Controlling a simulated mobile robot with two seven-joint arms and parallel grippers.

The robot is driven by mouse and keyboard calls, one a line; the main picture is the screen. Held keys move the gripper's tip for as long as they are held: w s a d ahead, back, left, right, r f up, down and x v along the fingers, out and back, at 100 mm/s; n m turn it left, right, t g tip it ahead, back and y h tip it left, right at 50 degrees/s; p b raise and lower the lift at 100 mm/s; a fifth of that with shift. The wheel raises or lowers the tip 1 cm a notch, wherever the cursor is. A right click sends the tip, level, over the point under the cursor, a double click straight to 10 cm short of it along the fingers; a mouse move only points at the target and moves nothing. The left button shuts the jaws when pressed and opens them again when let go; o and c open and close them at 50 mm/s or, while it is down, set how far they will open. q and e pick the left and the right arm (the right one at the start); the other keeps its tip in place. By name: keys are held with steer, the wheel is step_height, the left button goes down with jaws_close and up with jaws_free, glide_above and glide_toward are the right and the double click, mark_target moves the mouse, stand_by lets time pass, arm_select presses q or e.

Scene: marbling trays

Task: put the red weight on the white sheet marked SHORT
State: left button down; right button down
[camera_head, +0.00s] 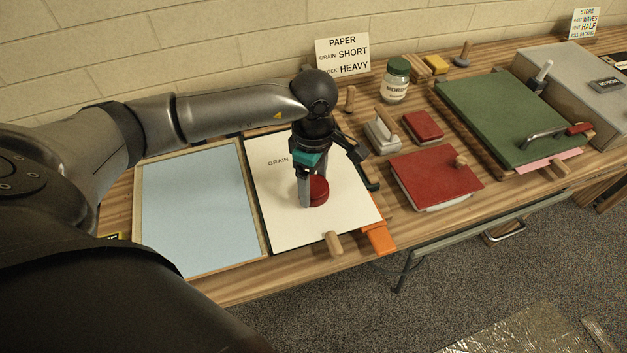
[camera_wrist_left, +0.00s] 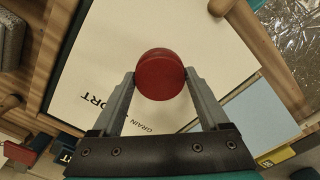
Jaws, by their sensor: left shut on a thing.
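The red weight (camera_head: 319,190) is a small round red block at the middle of the white sheet (camera_head: 277,222) in the head view. My left gripper (camera_head: 309,197) points down over the sheet and is shut on the red weight (camera_wrist_left: 160,75), with one finger on each side of it in the left wrist view. The weight is at or just above the paper; I cannot tell whether it touches. Printed letters on the sheet (camera_wrist_left: 208,50) read "GRAIN" and, partly covered, "ORT". My right gripper is not in view.
A pale blue tray (camera_head: 137,215) lies left of the sheet. A red board (camera_head: 425,172), a smaller red block (camera_head: 423,125), a jar (camera_head: 396,82) and a green board (camera_head: 505,115) stand to the right. A sign (camera_head: 343,55) stands behind. An orange piece (camera_head: 379,238) sits at the front edge.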

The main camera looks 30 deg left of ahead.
mark_target(313, 185)
arm_select(q)
steer(key=shift+c, duration=1.7)
jaws_free()
steer(key=shift+f, duration=0.2)
steer(key=o, duration=0.3)
steer(key=shift+r, duration=0.1)
steer(key=shift+o, duration=0.2)
steer(key=shift+r, duration=0.1)
steer(key=shift+r, duration=0.35)
step_height(313, 185, up, 11)
steer(key=shift+r, duration=0.2)
